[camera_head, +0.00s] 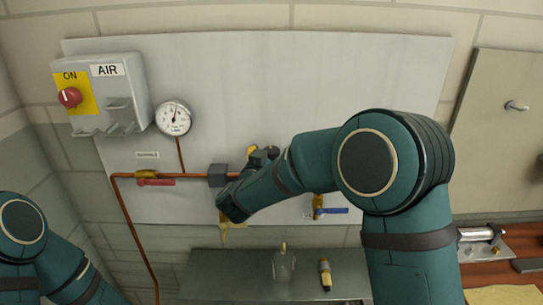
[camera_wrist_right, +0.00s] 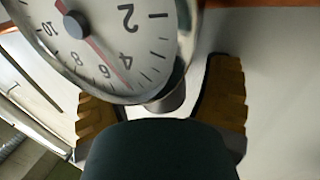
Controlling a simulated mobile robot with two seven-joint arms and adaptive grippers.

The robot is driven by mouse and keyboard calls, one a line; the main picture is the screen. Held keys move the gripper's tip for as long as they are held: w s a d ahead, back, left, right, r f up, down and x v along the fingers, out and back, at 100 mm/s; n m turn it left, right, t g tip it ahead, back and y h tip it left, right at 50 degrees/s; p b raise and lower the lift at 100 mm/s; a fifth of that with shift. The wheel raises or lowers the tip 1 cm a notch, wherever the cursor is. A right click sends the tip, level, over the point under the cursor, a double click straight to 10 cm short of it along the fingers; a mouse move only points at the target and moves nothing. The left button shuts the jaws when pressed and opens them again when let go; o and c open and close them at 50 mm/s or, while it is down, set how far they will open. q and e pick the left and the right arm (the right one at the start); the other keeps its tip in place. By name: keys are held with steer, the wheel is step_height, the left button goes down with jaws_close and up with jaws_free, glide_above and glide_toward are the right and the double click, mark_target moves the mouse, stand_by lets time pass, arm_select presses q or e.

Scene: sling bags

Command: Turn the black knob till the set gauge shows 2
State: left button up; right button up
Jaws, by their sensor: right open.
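In the right wrist view a large round gauge (camera_wrist_right: 100,62) fills the upper left, cut by the edge. Its red needle points between 4 and 6. In the head view my right arm covers this part of the pipe run, so I cannot pick out that gauge there. The black knob is not clearly visible in either view. My right gripper (camera_head: 262,155) is at the panel, right of the grey block on the pipe. In the wrist view its ridged yellow fingers (camera_wrist_right: 160,85) are spread apart below the gauge. My left gripper is out of view.
Another gauge (camera_head: 173,117) hangs on the panel (camera_head: 300,80), next to the AIR box (camera_head: 103,92) with its red switch (camera_head: 69,97). A red-handled valve (camera_head: 155,182) and a blue-handled valve (camera_head: 331,210) flank my right arm. A shelf (camera_head: 215,270) below holds small fittings.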

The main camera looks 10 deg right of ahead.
steer(key=c, duration=1.2)
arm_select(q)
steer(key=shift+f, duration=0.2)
arm_select(e)
steer(key=shift+y, duration=0.3)
steer(key=n+t+y+b, duration=0.2)
steer(key=y, duration=0.1)
steer(key=shift+d+f+n, duration=0.1)
steer(key=shift+n, duration=0.3)
steer(key=n+y+b, duration=0.2)
steer(key=y+b, duration=0.1)
steer(key=n+t+y+b, duration=0.1)
steer(key=n+y+b, duration=0.1)
steer(key=y+b, duration=0.2)
steer(key=shift+f, duration=0.1)
steer(key=n+y+b, duration=0.1)
steer(key=y+b, duration=0.1)
steer(key=b, duration=0.1)
steer(key=shift+n, duration=0.4)
arm_select(q)
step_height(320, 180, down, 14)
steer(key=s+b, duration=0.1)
steer(key=b, duration=0.1)
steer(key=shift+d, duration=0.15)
arm_select(e)
steer(key=shift+r+n+g+y, duration=0.3)
steer(key=shift+n+y, duration=0.2)
steer(key=shift+y, duration=0.4)
